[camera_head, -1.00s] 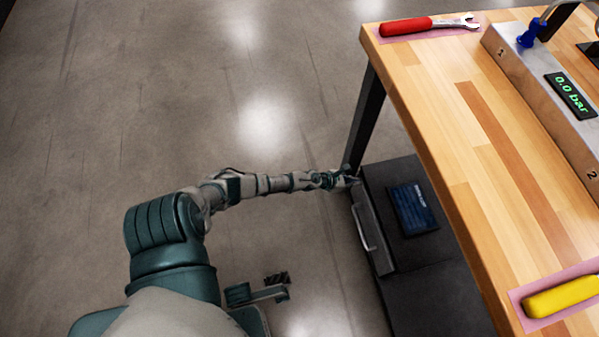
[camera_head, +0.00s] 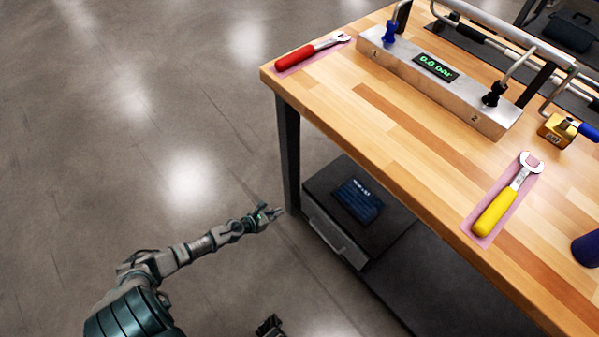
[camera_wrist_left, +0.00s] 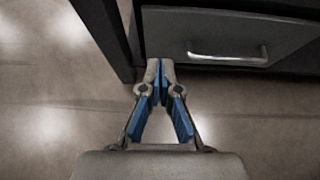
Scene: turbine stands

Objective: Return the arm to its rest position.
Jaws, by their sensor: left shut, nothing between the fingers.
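My left arm (camera_head: 185,255) reaches from the lower left of the head view over the bare floor. My left gripper (camera_head: 277,211) is at its end, beside the near leg of the wooden bench and left of the dark drawer cabinet. In the left wrist view the gripper (camera_wrist_left: 160,68) has its fingertips together with nothing between them. A drawer handle (camera_wrist_left: 228,55) shows beyond the fingertips, to the right. The gripper looks apart from the drawer front. My right gripper cannot be made out for certain.
The wooden bench (camera_head: 375,135) bears a red-handled wrench (camera_head: 308,52), a yellow-handled wrench (camera_head: 497,212), and a metal block with a "0.0 bar" display (camera_head: 437,67). The dark cabinet (camera_head: 385,222) stands under it. The bench leg (camera_head: 288,155) is close to my gripper. Floor to the left is clear.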

